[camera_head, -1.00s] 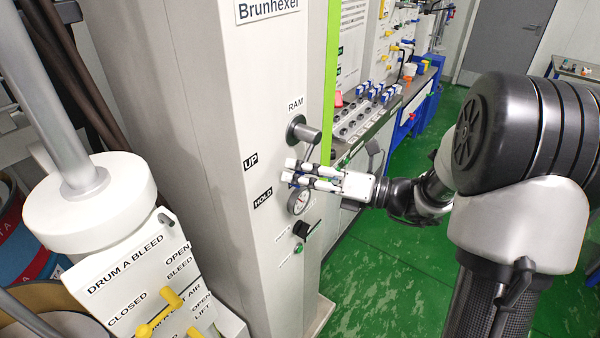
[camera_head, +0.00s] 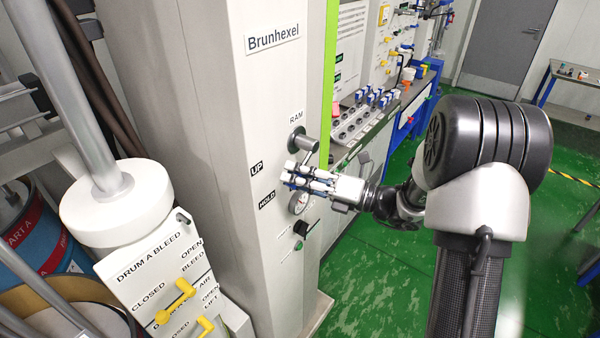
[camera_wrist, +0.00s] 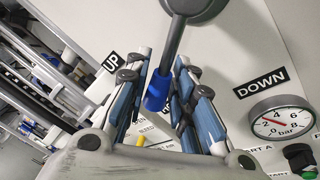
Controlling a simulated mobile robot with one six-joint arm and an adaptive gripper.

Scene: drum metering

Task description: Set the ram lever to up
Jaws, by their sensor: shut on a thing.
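The ram lever has a round grey hub (camera_head: 297,142) below the RAM label on the column, and its shaft runs down to my gripper (camera_head: 300,178). In the wrist view the grey shaft (camera_wrist: 175,45) ends in a blue grip (camera_wrist: 157,92) between my two fingers (camera_wrist: 160,84), which are shut on it. The shaft points between the UP label (camera_wrist: 111,63) and the DOWN label (camera_wrist: 262,83). In the head view the UP label (camera_head: 257,168) and the HOLD label (camera_head: 267,200) are left of my gripper, which hides the lever's end.
A pressure gauge (camera_head: 299,203) sits just below my gripper, with a black knob (camera_head: 306,228) under it. The drum A bleed panel (camera_head: 160,265) with yellow handles stands at lower left. A bench (camera_head: 375,130) with fittings is behind. Green floor is open to the right.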

